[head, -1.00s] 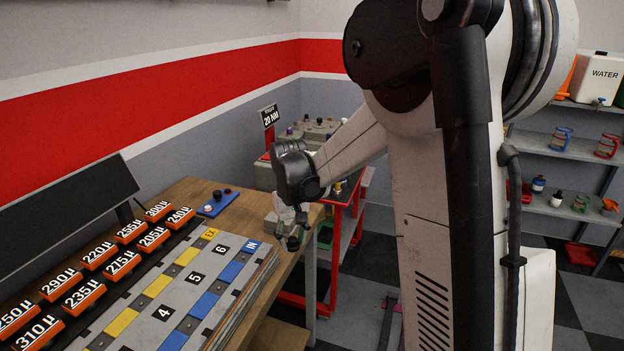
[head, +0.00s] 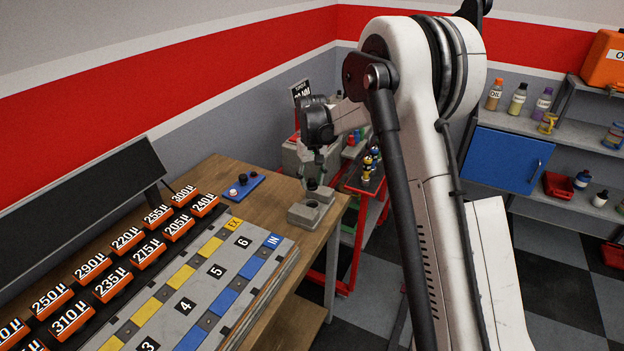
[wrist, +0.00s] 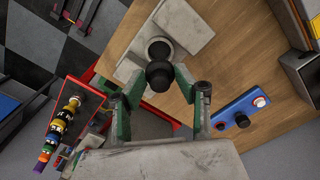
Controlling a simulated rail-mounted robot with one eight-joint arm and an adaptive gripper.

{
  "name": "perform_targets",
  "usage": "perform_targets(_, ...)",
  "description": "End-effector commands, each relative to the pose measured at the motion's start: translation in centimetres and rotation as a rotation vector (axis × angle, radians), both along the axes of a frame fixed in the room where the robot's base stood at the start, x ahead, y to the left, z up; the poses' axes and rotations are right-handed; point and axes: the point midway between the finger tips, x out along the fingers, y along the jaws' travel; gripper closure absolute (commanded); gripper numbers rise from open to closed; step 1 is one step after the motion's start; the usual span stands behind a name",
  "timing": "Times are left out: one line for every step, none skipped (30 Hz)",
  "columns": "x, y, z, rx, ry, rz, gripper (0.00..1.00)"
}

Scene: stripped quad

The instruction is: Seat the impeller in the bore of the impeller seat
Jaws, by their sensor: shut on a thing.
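The impeller seat (head: 325,212) is a grey block with a round bore on the far right part of the wooden workbench. It also shows in the wrist view (wrist: 183,20), with the bore's pale ring (wrist: 152,47) partly covered. My gripper (head: 312,180) points down above the seat. In the wrist view, my gripper's green-and-grey fingers (wrist: 160,80) close around a dark, round-topped piece, which appears to be the impeller (wrist: 158,76). The impeller (head: 312,185) looks small and dark in the head view. It overlaps the bore's near edge in the wrist view; its height above the bore is unclear.
A blue button box (head: 243,186) lies left of the seat. A labelled grey plate (head: 215,270) and orange marked blocks (head: 148,250) fill the nearer bench. A red cart (head: 368,195) with colourful items stands beyond the bench's right edge.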

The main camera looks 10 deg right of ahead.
Motion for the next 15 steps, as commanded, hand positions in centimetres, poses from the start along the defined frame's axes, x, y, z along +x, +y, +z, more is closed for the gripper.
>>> perform_targets(0.0,0.0,0.0,0.0,0.0,0.0,1.0)
perform_targets(0.0,0.0,0.0,0.0,0.0,0.0,1.0)
perform_targets(0.0,0.0,0.0,0.0,0.0,0.0,1.0)
perform_targets(0.0,0.0,0.0,0.0,0.0,0.0,1.0)
perform_targets(0.0,0.0,0.0,0.0,0.0,0.0,1.0)
perform_targets(0.0,0.0,-0.1,0.0,0.0,0.0,1.0)
perform_targets(0.0,0.0,-0.1,0.0,0.0,0.0,1.0)
perform_targets(0.0,0.0,-0.1,0.0,0.0,-0.001,1.0)
perform_targets(-0.1,0.0,-0.1,0.0,0.0,-0.001,1.0)
perform_targets(-0.1,0.0,-0.1,0.0,0.0,-0.001,1.0)
perform_targets(-0.1,0.0,-0.3,0.0,0.0,-0.001,1.0)
perform_targets(-0.1,0.0,-0.5,0.0,0.0,-0.001,1.0)
perform_targets(-0.1,0.0,-0.7,0.0,0.0,-0.001,1.0)
perform_targets(-0.1,0.0,-1.0,0.0,0.0,-0.001,1.0)
perform_targets(-0.1,0.0,-1.3,0.0,0.0,-0.001,1.0)
